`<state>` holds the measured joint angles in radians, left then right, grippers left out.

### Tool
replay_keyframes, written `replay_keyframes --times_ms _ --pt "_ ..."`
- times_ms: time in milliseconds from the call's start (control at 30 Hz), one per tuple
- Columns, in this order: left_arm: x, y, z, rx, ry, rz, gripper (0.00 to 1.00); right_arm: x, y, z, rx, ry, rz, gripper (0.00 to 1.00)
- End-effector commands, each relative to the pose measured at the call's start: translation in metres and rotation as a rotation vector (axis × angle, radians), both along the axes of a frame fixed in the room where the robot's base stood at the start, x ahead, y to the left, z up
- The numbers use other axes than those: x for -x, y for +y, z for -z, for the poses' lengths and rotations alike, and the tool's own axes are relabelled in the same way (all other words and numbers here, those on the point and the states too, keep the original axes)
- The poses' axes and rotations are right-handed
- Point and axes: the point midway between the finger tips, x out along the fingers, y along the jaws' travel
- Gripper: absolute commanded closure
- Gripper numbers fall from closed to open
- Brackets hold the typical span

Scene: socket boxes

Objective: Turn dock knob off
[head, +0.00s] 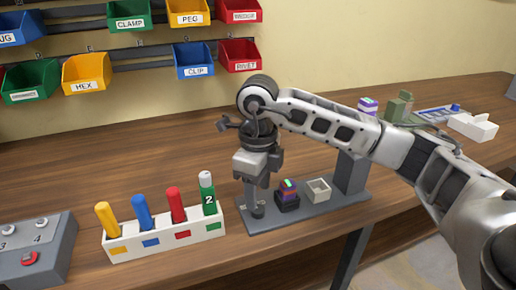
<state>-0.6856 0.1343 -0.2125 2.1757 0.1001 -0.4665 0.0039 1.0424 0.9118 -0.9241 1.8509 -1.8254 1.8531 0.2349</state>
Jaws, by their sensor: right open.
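The grey dock (322,207) lies near the table's front edge, with an upright post at its right end. My right gripper (254,200) points down over the dock's left end. It is open, with its fingertips close to the dock's surface. I cannot make out the knob; the gripper may hide it. A dark socket (288,202) on the dock holds a striped purple, orange and green block (288,187). A pale square socket (317,190) beside it looks empty. My left gripper is out of view.
A white rack (165,239) with several coloured sticks stands just left of the dock. A grey panel (38,250) with a red button is at the far left. Labelled bins (87,73) hang behind. Small boxes (472,126) sit at the right. The table behind the rack is clear.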

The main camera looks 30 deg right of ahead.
Motion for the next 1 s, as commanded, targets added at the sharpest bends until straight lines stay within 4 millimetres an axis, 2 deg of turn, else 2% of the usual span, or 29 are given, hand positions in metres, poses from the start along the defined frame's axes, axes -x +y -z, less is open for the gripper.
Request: replay_keyframes --times_ms 33,300,433,600,1000 --pt "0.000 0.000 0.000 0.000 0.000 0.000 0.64 -0.001 0.000 -0.015 -0.001 -0.008 -0.002 0.50" --pt "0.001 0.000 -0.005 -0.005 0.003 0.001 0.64 -0.001 0.000 -0.081 0.000 -0.007 -0.001 0.50" --pt "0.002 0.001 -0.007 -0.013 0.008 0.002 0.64 0.000 0.000 -0.102 0.001 -0.006 0.000 0.50" --pt "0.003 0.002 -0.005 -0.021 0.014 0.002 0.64 0.000 0.000 -0.115 0.000 -0.004 0.000 0.50" --pt "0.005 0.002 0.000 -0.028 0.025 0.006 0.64 0.000 0.000 -0.116 -0.001 -0.002 -0.001 0.50"
